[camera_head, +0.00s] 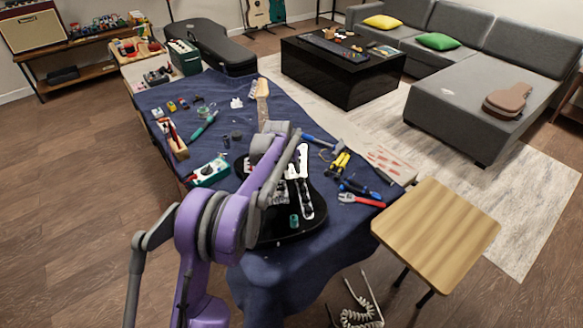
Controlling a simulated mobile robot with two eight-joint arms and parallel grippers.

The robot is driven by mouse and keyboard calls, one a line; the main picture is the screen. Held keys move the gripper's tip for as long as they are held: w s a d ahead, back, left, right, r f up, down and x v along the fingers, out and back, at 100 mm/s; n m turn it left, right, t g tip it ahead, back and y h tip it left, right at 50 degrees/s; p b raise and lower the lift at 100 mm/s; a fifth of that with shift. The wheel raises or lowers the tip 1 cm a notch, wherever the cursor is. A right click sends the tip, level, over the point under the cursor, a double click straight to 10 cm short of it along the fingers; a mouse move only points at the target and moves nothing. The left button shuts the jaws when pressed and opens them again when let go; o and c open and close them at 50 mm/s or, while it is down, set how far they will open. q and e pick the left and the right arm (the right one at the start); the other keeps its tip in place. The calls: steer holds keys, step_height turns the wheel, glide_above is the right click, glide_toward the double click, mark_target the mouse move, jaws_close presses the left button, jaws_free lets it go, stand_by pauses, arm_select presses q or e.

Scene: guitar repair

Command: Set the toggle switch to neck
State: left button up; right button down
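A black electric guitar (318,200) lies on the blue cloth of the workbench, its pale neck (263,106) pointing to the far side. A white plate (304,181) with dark parts shows on its body. I cannot make out the toggle switch; it is too small or hidden behind my arm. My purple and grey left arm reaches in from the lower left over the guitar. My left gripper (279,191) is low over the guitar body, mostly hidden by its own wrist. I cannot see whether its fingers are open or touching anything. My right gripper is out of view.
Pliers (341,162), a hammer (322,143) and a red-handled tool (360,199) lie right of the guitar. A green box (209,172) and a tool holder (172,139) stand left. A wooden stool (436,232) is at the bench's right.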

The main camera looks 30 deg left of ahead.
arm_select(q)
jaws_close()
steer(key=shift+w+a+r+g+h+p, duration=0.25)
steer(key=shift+g+h+p, duration=0.15)
steer(key=shift+g+p, duration=0.25)
steer(key=shift+w+g+h+p, duration=0.2)
steer(key=shift+g+h+p, duration=0.2)
steer(key=shift+g+p, duration=0.2)
steer(key=shift+w+a+n+g+h+p, duration=0.2)
steer(key=shift+n+g+h+p, duration=0.15)
steer(key=shift+p, duration=0.35)
steer(key=shift+f+g+h+p, duration=0.2)
steer(key=shift+g+h+p, duration=0.1)
steer(key=shift+h+p, duration=0.25)
steer(key=shift+o, duration=0.4)
jaws_free()
